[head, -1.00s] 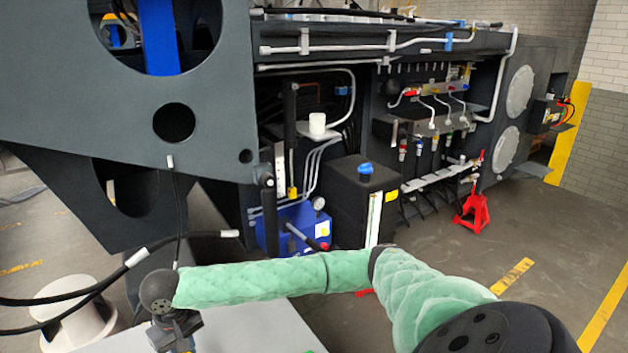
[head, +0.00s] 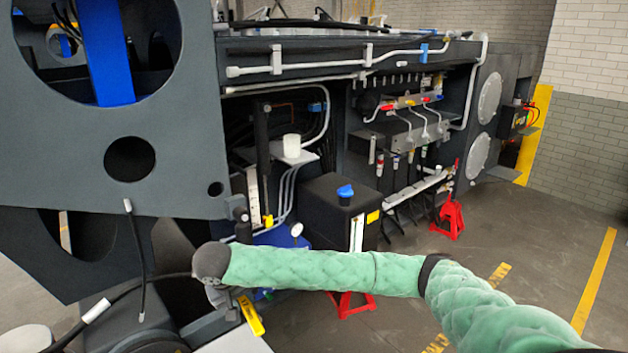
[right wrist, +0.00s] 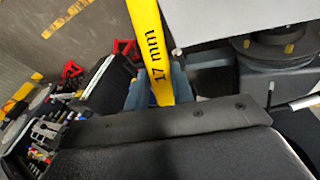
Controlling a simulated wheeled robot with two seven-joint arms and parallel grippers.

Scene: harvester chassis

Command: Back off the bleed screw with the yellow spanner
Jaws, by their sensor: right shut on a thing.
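The yellow spanner (head: 251,316) hangs from my right gripper (head: 236,302) in the head view, low and left of centre. My right gripper is shut on it and partly hidden behind my green-sleeved wrist. In the right wrist view the spanner (right wrist: 152,50) runs up out of the picture and reads "17 mm"; its far end is out of the frame. I cannot pick out the bleed screw in either view. My left gripper is not in view.
The dark chassis plate (head: 128,190) with round holes stands at the left. A black tank with a blue cap (head: 345,190) stands behind my right forearm. A red stand (head: 449,218) is farther right. A pale grey surface (head: 236,342) lies below the gripper. Floor at the right is clear.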

